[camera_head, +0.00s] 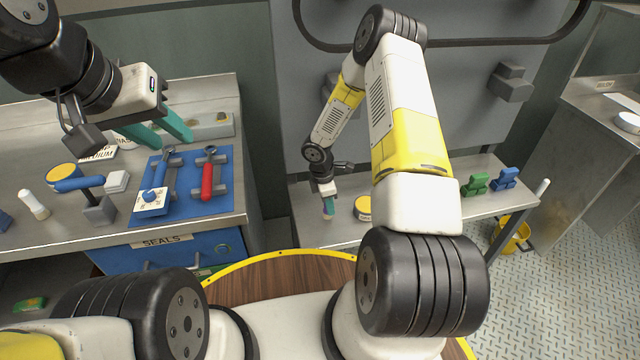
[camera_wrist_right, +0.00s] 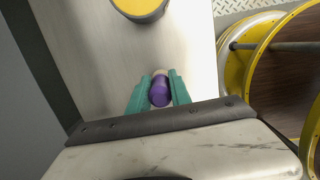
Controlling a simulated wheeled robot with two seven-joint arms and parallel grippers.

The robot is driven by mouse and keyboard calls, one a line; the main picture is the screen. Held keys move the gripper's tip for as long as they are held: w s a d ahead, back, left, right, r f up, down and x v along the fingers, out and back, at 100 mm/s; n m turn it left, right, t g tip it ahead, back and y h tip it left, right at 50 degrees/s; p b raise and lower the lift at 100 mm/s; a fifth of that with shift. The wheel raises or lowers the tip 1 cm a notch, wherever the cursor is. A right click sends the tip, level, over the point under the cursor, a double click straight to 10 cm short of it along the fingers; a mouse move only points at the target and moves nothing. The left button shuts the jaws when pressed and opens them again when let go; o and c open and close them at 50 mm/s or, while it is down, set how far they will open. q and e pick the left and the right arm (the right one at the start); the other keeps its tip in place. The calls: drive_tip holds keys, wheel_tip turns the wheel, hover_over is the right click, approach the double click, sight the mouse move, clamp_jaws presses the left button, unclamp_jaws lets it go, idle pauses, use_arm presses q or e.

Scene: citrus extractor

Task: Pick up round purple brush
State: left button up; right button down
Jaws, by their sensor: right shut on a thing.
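The round purple brush (camera_wrist_right: 160,92) shows in the right wrist view between the green fingers of my right gripper (camera_wrist_right: 160,90). The fingers are shut on it, and a pale part shows at its far end. In the head view my right gripper (camera_head: 328,205) points down at the shelf on the right, and the brush is too small to make out there. I cannot tell whether the brush touches the shelf. My left gripper (camera_head: 150,132) is above the left bench, its two green fingers apart with nothing between them.
A yellow-topped tin (camera_head: 362,207) stands on the shelf (camera_head: 310,232) near my right gripper. Green (camera_head: 475,184) and blue (camera_head: 505,178) blocks stand further right. The left bench holds a blue mat (camera_head: 205,205) with tools. A yellow bucket (camera_head: 512,236) is on the floor.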

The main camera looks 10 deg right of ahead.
drive_tip(key=shift+s+a+r, duration=0.15)
drive_tip(key=shift+a+r, duration=0.15)
drive_tip(key=shift+r, duration=0.2)
drive_tip(key=shift+s+a+r, duration=0.15)
drive_tip(key=shift+a+r, duration=0.1)
drive_tip(key=shift+r, duration=0.2)
drive_tip(key=s+a+r, duration=0.1)
drive_tip(key=s+a, duration=0.7)
drive_tip(key=a, duration=0.4)
drive_tip(key=shift+a+r, duration=0.15)
drive_tip(key=shift+a, duration=0.1)
drive_tip(key=shift+w, duration=0.1)
